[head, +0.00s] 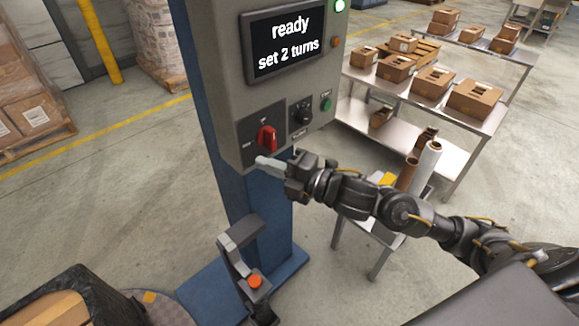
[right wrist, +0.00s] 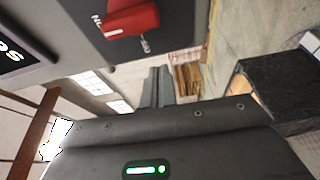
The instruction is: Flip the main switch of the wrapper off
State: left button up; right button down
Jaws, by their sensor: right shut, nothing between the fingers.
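The main switch is a red rotary handle (head: 266,138) on a dark plate low on the wrapper's grey control box (head: 225,95). Its handle stands roughly upright in the head view, and its labels are too small there to read surely. The handle also shows large at the top of the right wrist view (right wrist: 132,18), with partly cut-off lettering beside it. My right gripper (head: 262,162) is shut and empty, its pale fingertips just below the red handle. I cannot tell if they touch it. My left gripper is not in view.
The display (head: 288,42) reads "ready, set 2 turns". A black knob (head: 303,113) and green button (head: 326,104) sit right of the switch. A bracket with an orange button (head: 254,281) stands below. Steel tables with boxes (head: 430,82) are at the right, film rolls (head: 428,160) nearer.

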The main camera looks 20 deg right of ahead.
aim_at(269, 139)
jog(key=shift+x, duration=1)
jog(key=d, duration=0.1)
jog(key=w+d+p, duration=0.1)
jog(key=shift+w+d+p, duration=0.15)
jog(key=shift+d+p, duration=0.15)
jog(key=shift+d, duration=0.05)
jog(key=shift+w+d, duration=0.15)
jog(key=shift+d, duration=0.35)
